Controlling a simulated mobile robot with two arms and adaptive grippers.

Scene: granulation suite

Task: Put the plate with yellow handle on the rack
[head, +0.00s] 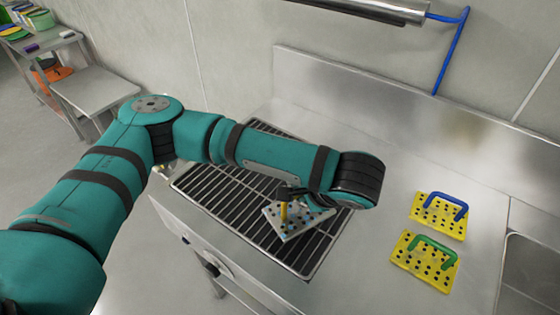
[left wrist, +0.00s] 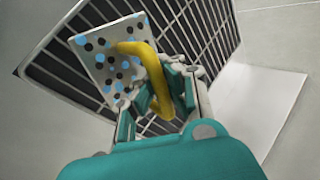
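The plate with the yellow handle (head: 307,224) is pale with black and blue dots. In the head view it is over the front right part of the dark wire rack (head: 222,190); I cannot tell whether it touches the bars. My left gripper (head: 287,194) is above the plate, partly hidden by my arm. In the left wrist view its fingers (left wrist: 168,92) are closed around the yellow handle (left wrist: 152,72), with the plate (left wrist: 112,58) beyond, over the rack bars (left wrist: 195,30). My right gripper is not in view.
Two yellow dotted plates, one with a blue handle (head: 438,215) and one with a green handle (head: 425,262), lie on the steel counter (head: 385,215) at the right. A sink basin (head: 530,275) is at the far right. A wall backs the counter.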

